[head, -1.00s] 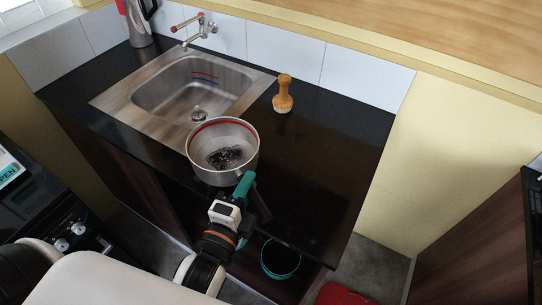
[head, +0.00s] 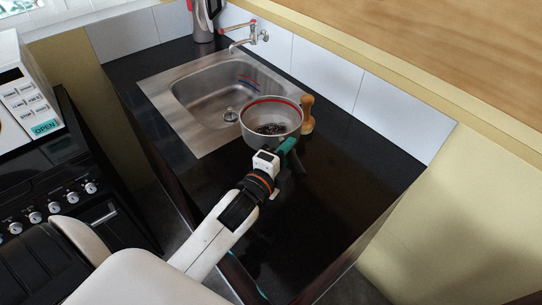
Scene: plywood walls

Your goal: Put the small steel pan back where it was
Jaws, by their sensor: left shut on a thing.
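The small steel pan (head: 257,132) is round, with a reddish line inside its rim and a dark patch on its inner bottom. It is over the black counter, beside the right edge of the sink. My left gripper (head: 287,146) is shut on the pan at its near right side, where a green part shows; the fingers hide the hold itself. I cannot tell whether the pan touches the counter. My right gripper is out of view.
A steel sink (head: 190,96) with a wall tap (head: 250,38) lies left of the pan. A wooden brush (head: 308,112) stands right behind the pan. A steel kettle (head: 201,22) is at the back. The stove (head: 60,190) and microwave (head: 25,95) are at left. The black counter (head: 330,215) is clear at front right.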

